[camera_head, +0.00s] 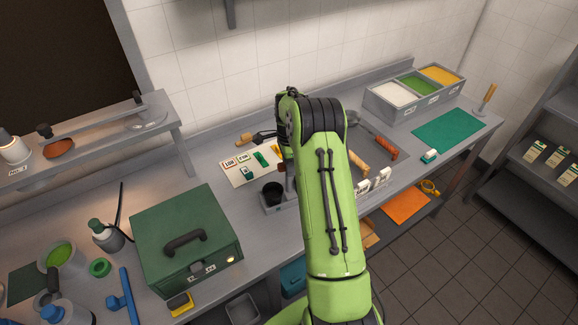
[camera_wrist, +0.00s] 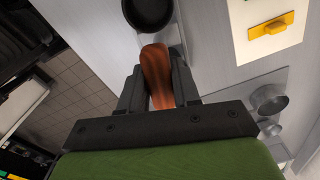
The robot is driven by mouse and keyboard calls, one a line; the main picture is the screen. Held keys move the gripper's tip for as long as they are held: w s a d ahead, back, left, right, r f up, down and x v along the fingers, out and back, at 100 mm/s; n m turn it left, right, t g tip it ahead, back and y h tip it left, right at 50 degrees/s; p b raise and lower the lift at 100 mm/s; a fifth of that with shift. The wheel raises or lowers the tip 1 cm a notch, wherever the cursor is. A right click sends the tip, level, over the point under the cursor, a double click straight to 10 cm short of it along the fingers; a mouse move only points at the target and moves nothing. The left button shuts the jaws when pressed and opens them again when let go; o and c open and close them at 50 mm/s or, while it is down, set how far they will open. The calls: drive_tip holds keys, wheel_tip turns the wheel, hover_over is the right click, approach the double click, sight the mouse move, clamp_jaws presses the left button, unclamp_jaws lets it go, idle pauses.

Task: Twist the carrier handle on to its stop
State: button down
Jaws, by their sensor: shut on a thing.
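My gripper (camera_wrist: 156,66) is shut on a reddish-brown wooden handle (camera_wrist: 157,80) in the wrist view; the handle lies between the two dark fingers. A black round cup (camera_wrist: 148,10) shows just beyond the handle's end, cut off by the top edge. I cannot tell whether the handle touches the cup. In the head view, a black cup (camera_head: 273,190) stands in a small grey block (camera_head: 270,207) on the bench, left of my arm. My arm hides most of the gripper and the held handle there. The handle's stop cannot be made out.
A green case (camera_head: 187,235) stands left on the bench. A pale board (camera_head: 250,166) with small labelled tags lies behind the cup. Wooden-handled tools (camera_head: 380,146) lie right of my arm. Bins of coloured powder (camera_head: 415,88) stand at the back right, near a green mat (camera_head: 446,127).

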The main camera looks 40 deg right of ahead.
drive_tip(key=shift+d+f+m+b, duration=0.1)
drive_tip(key=shift+m+b, duration=0.35)
drive_tip(key=shift+m, duration=0.55)
drive_tip(key=shift+s+m, duration=0.1)
drive_tip(key=shift+m, duration=0.5)
drive_tip(key=m+b, duration=0.1)
drive_tip(key=m, duration=0.1)
drive_tip(key=shift+m, duration=0.3)
drive_tip(key=shift+m+b, duration=0.45)
drive_tip(key=shift+m, duration=0.25)
drive_tip(key=c, duration=0.7)
unclamp_jaws()
drive_tip(key=shift+c, duration=0.2)
drive_tip(key=shift+r, duration=0.2)
